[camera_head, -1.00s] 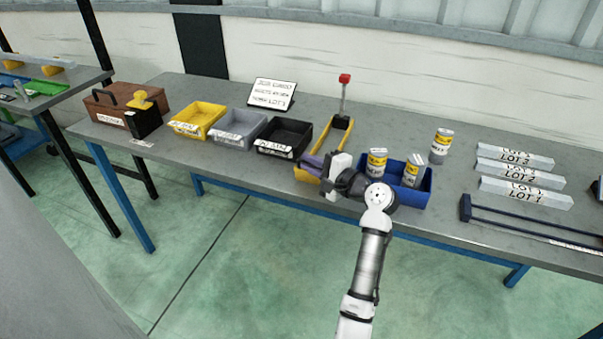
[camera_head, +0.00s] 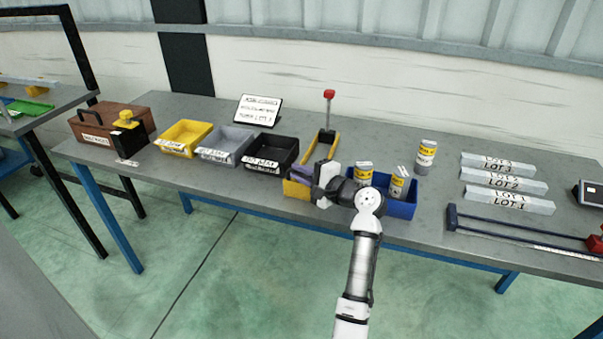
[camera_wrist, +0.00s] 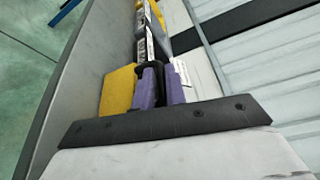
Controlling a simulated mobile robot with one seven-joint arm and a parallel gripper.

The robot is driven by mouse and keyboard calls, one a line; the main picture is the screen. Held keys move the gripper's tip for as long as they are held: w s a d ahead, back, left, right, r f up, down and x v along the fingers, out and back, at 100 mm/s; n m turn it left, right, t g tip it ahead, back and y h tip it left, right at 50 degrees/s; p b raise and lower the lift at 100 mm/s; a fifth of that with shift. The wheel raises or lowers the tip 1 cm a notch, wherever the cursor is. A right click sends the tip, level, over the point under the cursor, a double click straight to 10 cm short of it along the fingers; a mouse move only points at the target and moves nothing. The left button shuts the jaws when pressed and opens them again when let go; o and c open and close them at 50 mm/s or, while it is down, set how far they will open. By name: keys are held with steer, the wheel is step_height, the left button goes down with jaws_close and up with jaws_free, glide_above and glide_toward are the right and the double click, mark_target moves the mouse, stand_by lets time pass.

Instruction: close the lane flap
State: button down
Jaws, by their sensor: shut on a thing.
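The yellow-sided lane (camera_head: 331,143) runs back from the table's front edge, with a red-topped post (camera_head: 328,105) at its far end. My gripper (camera_head: 301,174), with purple fingers, is at the lane's near end. A yellow end part (camera_head: 296,188) shows just below the fingers. In the wrist view, my gripper (camera_wrist: 160,88) is shut on a narrow dark piece between its purple fingers, which looks like part of the lane flap. A yellow part (camera_wrist: 117,90) is close beside the left finger. The fingers hide most of the flap, and its angle cannot be told.
A blue bin (camera_head: 400,209) with labelled cans stands just right of my gripper. Black (camera_head: 271,151), grey (camera_head: 226,142) and yellow bins stand to the left. Another can (camera_head: 426,157) and white LOT bars (camera_head: 510,200) are further right.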

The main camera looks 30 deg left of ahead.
steer(key=c, duration=1.5)
jaws_free()
steer(key=shift+a+r, duration=0.3)
steer(key=shift+f, duration=0.2)
steer(key=shift+d+f+b, duration=0.15)
steer(key=shift+d+b, duration=0.15)
steer(key=shift+d, duration=0.15)
steer(key=d+b, duration=0.1)
steer(key=d, duration=0.3)
steer(key=s+d+r+b, duration=0.1)
steer(key=d, duration=0.4)
steer(key=s+d+r+b, duration=0.1)
steer(key=d, duration=0.3)
steer(key=shift+d, duration=0.15)
